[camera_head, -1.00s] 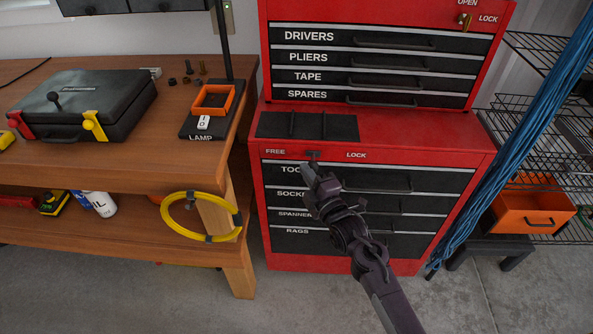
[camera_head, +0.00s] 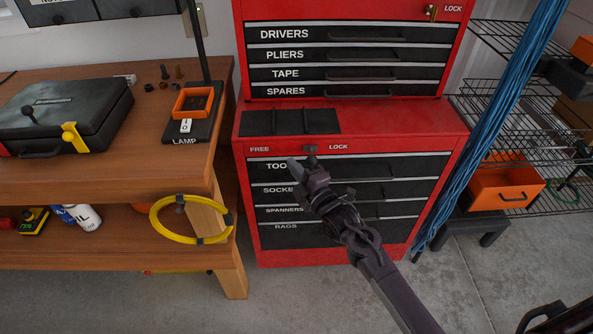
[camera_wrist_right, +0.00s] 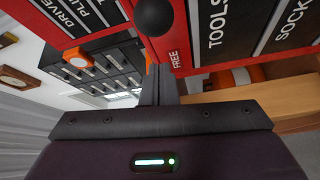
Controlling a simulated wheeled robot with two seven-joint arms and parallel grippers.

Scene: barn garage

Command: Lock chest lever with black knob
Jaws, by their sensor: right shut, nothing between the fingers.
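The lower red chest (camera_head: 420,125) has a lever with a black knob (camera_head: 310,149) on its front, between the FREE and LOCK labels and nearer LOCK. The knob also shows in the right wrist view (camera_wrist_right: 155,17), just beyond the fingertips. My right gripper (camera_head: 294,166) is shut and empty, in front of the TOOLS drawer, a little left of and below the knob in the head view. It also shows in the right wrist view (camera_wrist_right: 158,75). I cannot tell whether it touches the lever. My left gripper is not in view.
A wooden workbench (camera_head: 150,165) with a black case (camera_head: 65,110) and lamp switch stands on the left. A yellow hose (camera_head: 160,232) hangs at its front. Blue cables (camera_head: 500,125) and wire shelves with an orange bin (camera_head: 505,187) are on the right. The upper chest has a brass latch (camera_head: 430,12).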

